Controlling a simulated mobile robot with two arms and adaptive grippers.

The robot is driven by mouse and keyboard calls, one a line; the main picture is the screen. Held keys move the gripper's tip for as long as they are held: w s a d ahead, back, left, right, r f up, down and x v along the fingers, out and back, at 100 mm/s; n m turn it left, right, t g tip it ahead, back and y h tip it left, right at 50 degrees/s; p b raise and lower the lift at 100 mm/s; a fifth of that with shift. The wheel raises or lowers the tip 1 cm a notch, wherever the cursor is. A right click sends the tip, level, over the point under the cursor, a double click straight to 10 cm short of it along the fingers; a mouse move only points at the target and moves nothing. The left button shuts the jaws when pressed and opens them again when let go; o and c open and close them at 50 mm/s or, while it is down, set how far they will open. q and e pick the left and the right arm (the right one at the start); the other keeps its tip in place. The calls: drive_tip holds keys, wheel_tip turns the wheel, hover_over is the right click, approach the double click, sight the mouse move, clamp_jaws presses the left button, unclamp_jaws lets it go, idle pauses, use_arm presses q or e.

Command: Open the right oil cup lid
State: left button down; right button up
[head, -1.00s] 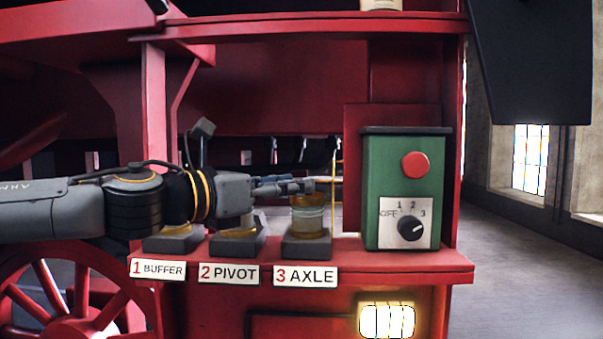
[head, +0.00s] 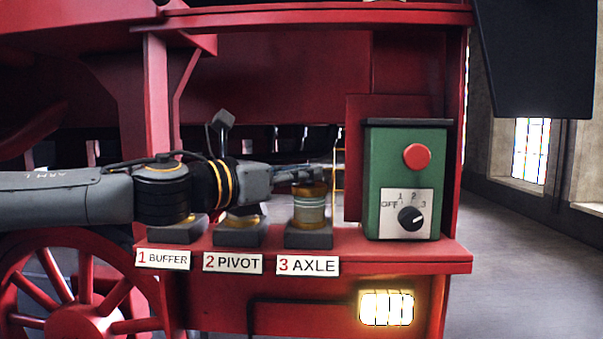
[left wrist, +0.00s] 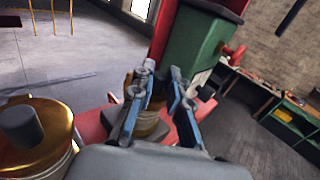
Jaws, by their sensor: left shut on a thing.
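The right oil cup (head: 309,212), a glass body with a brass rim on a dark base, stands above the "3 AXLE" label (head: 308,265). Its brass lid (head: 311,188) is on top of the cup and looks level. My left gripper (head: 312,172) reaches in from the left, its fingers at the top of the lid and shut on it. In the left wrist view the fingers (left wrist: 160,85) stand on either side of the lid's top, which they partly hide. My right gripper is out of view.
A green control box (head: 405,180) with a red button and dial stands right of the cup. The pivot cup (head: 238,233), partly behind my arm, and the buffer cup (head: 176,233) stand to the left. All stand on a red ledge (head: 400,256).

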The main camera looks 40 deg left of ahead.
use_arm(q)
drive_tip(key=shift+w+a+r+n+g+p, duration=0.2)
drive_tip(key=shift+r+n+g+p, duration=0.25)
drive_tip(key=shift+p, duration=0.8)
drive_tip(key=shift+w+a+r+n+g+p, duration=0.15)
drive_tip(key=shift+r+n+g+p, duration=0.3)
drive_tip(key=shift+p, duration=0.75)
drive_tip(key=shift+w+a+r+n+g+p, duration=0.15)
drive_tip(key=shift+w+n+g+p, duration=0.3)
drive_tip(key=shift+g, duration=0.35)
drive_tip(key=n+g, duration=0.1)
drive_tip(key=w+r+n+g, duration=0.1)
drive_tip(key=shift+w+a+g+h, duration=0.2)
drive_tip(key=shift+a+g+h, duration=0.1)
drive_tip(key=shift+a+g, duration=0.1)
drive_tip(key=w+a+n+g+h, duration=0.1)
drive_tip(key=g, duration=0.1)
drive_tip(key=w+a+n+g+h, duration=0.1)
drive_tip(key=w+n+g, duration=0.1)
drive_tip(key=w+a+f+n+g+h, duration=0.1)
drive_tip(key=g, duration=0.2)
drive_tip(key=shift+w+n, duration=0.25)
drive_tip(key=shift+w, duration=0.1)
drive_tip(key=c, duration=1.3)
unclamp_jaws()
drive_tip(key=shift+w+d, duration=0.1)
drive_tip(key=shift+w, duration=0.05)
